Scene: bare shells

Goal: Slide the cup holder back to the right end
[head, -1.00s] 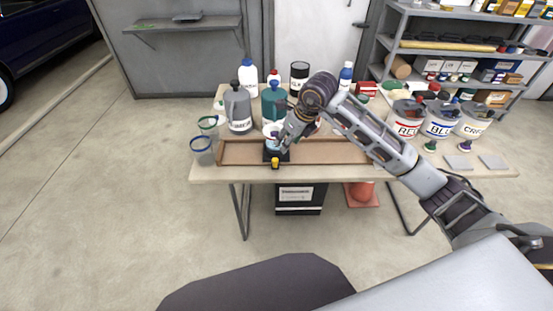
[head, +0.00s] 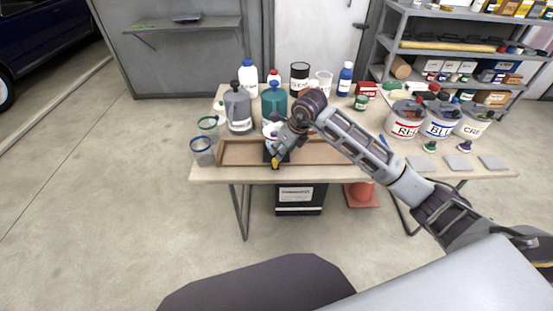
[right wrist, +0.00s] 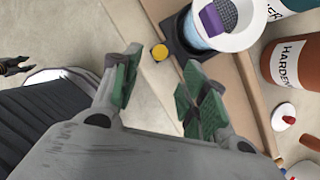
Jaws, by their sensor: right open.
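The black cup holder (head: 268,157) sits in the left part of the long wooden tray (head: 235,153) at the table's front. It also shows in the right wrist view (right wrist: 178,38), with a yellow knob (right wrist: 160,52) on its near side. A cup with light blue showing (right wrist: 192,38) stands in the holder. My right gripper (right wrist: 160,76) is open and empty; the knob is just past its fingertips, between their lines. In the head view my right gripper (head: 277,154) partly covers the holder and cup. My left gripper is not in the head view.
Grey (head: 238,110) and teal (head: 274,100) bottles stand behind the tray. Blue-rimmed (head: 202,152) and green-rimmed cups stand at its left end. Labelled buckets (head: 404,122) stand to the right. The tray right of the holder looks clear, though my arm hides part.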

